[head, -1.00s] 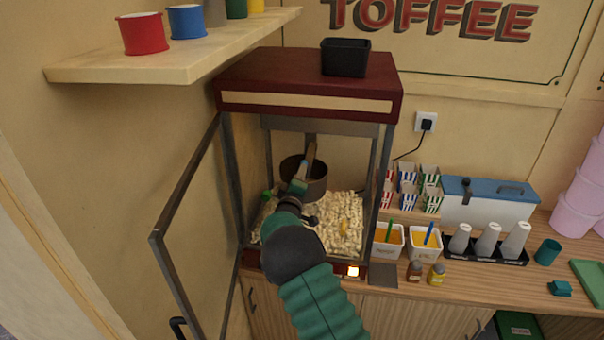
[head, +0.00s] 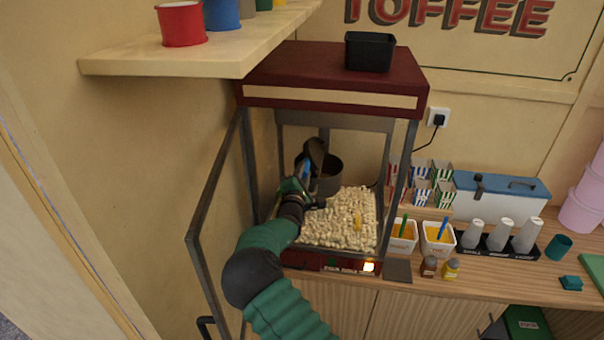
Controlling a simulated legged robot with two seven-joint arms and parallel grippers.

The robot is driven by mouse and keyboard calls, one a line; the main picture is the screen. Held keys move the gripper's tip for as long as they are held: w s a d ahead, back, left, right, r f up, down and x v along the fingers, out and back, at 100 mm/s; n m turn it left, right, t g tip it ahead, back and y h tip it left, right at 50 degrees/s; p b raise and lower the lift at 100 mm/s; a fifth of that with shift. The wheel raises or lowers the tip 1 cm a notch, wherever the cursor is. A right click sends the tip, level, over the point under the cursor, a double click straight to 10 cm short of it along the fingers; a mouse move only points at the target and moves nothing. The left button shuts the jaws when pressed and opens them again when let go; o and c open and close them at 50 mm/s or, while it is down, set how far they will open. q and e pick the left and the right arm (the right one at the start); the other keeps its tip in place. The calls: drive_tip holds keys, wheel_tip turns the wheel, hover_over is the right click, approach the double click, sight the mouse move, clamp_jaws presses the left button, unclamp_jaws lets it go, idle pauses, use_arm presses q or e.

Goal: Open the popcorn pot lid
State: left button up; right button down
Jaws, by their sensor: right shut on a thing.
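The dark popcorn pot (head: 330,180) hangs inside the red-topped popcorn machine (head: 335,78), above a heap of popcorn. Its lid (head: 316,151) stands tilted up at the left side of the pot's mouth. My right gripper (head: 306,172) reaches in through the open front, just left of the pot, and is shut on the lid; the exact contact is small and partly hidden by the gripper. The machine's glass door (head: 205,200) stands swung open to the left. My left gripper is not in view.
A shelf with coloured tubs (head: 182,24) juts out at upper left. Right of the machine are striped popcorn boxes (head: 432,180), two white tubs (head: 438,241), small bottles and a blue-lidded box (head: 498,195). A black bin (head: 370,51) sits on the machine's top.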

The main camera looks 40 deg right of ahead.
drive_tip(key=shift+w+a+f+n, duration=0.15)
drive_tip(key=shift+a+f+n, duration=0.05)
drive_tip(key=shift+f+n, duration=0.3)
drive_tip(key=c, duration=1.2)
unclamp_jaws()
drive_tip(key=shift+d+r, duration=0.1)
drive_tip(key=shift+r, duration=0.05)
drive_tip(key=shift+o, duration=0.2)
drive_tip(key=b+v, duration=0.3)
drive_tip(key=v, duration=0.4)
drive_tip(key=shift+a, duration=0.35)
drive_tip(key=shift+d, duration=0.15)
